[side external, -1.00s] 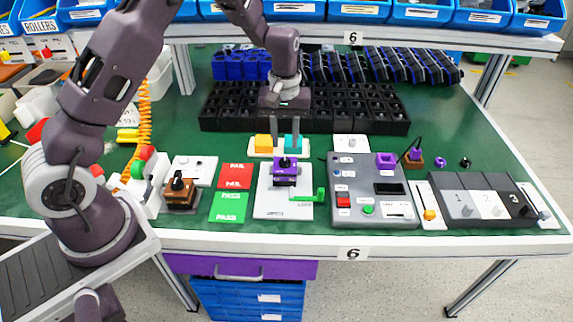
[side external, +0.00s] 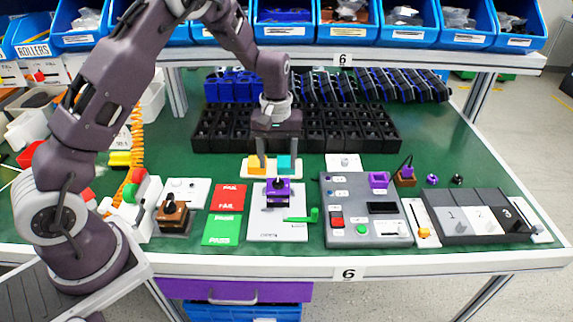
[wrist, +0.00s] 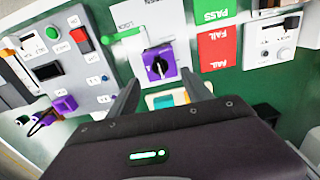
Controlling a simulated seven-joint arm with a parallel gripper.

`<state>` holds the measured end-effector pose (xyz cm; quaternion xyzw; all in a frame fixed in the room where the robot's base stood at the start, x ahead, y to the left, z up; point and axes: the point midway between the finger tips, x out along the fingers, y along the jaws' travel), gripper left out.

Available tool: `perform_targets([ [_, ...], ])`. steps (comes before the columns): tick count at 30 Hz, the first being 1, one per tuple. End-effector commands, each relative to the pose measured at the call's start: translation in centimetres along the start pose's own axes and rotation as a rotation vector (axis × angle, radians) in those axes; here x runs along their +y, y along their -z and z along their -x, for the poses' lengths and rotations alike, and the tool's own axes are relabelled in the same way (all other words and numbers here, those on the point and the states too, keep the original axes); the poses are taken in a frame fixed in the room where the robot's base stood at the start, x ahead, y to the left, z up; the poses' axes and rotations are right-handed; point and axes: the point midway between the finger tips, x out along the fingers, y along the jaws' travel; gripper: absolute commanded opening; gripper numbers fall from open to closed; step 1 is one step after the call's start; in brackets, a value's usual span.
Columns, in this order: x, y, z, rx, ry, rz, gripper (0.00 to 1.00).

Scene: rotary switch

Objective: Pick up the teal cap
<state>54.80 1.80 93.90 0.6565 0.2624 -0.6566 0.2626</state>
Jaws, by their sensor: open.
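The teal cap (side external: 284,166) sits on a small white tray (side external: 248,169) beside an orange cap (side external: 256,168). My gripper (side external: 278,163) is open and points down over the tray. In the side external view its fingers overlap the caps, one over the orange cap and one by the teal cap. I cannot tell exact depth there. In the wrist view the fingers (wrist: 162,93) are spread with nothing between their tips. The teal cap (wrist: 163,102) shows low between them, largely hidden by my gripper body.
A purple rotary switch (side external: 278,190) on a white plate stands just in front of the tray. A grey control panel (side external: 350,225) is to the right. Red and green FAIL and PASS cards (side external: 224,215) lie to the left. Black bins (side external: 225,138) stand behind.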

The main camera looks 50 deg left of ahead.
Motion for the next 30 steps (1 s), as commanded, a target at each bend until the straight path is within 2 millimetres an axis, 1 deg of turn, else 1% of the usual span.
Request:
perform_targets([
  [4,0.0,0.1,-0.1,0.003,0.001,0.000,0.58],
  [5,0.0,0.5,-0.4,0.020,0.005,0.003,0.58],
  [8,0.6,5.2,-3.4,0.199,0.024,0.022,0.58],
  [9,1.0,7.1,-4.2,0.276,0.022,0.025,0.58],
  [12,1.7,9.8,-5.5,0.385,0.009,0.023,0.58],
  [17,1.7,11.0,-7.4,0.395,0.006,0.025,0.58],
  [21,1.6,12.3,-9.8,0.394,0.006,0.026,0.58],
  [24,1.7,12.8,-11.1,0.394,0.005,0.024,0.58],
  [27,1.7,13.0,-11.5,0.394,0.005,0.024,0.58],
  [30,1.7,13.0,-11.5,0.394,0.005,0.024,0.58],
])
